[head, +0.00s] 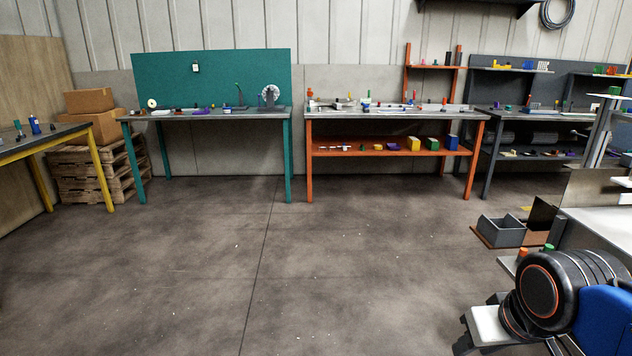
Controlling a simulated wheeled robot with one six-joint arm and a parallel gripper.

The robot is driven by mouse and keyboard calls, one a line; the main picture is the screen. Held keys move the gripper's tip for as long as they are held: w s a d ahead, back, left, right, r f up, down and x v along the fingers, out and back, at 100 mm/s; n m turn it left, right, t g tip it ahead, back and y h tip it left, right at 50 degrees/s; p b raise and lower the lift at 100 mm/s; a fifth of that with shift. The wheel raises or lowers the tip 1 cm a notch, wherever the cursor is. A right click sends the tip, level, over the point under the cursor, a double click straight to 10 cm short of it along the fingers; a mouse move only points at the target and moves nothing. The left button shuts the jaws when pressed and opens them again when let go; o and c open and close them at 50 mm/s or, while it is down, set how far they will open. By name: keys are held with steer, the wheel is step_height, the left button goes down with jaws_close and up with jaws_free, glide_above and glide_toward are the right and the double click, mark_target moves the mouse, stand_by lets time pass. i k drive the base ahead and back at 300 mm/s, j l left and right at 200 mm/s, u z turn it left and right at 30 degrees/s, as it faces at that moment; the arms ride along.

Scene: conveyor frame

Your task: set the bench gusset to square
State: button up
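I cannot pick out the bench gusset in the head view. Several workbenches stand along the back: a teal bench (210,115) with a teal back panel, an orange-framed bench (309,160) with a lower shelf, and a dark grey bench (488,160) at the right. Small parts lie on their tops, too small to tell apart. My gripper is not in view. A black rounded arm joint with an orange ring and a blue cover shows at the lower right; it looks like part of my arm.
A yellow-legged table (97,170) stands at the left, near cardboard boxes (89,100) on stacked pallets (90,178). A grey open bin (502,232) sits low at the right. The concrete floor (250,270) in front of the teal and orange benches is clear.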

mark_target(336, 102)
steer(key=i, duration=5)
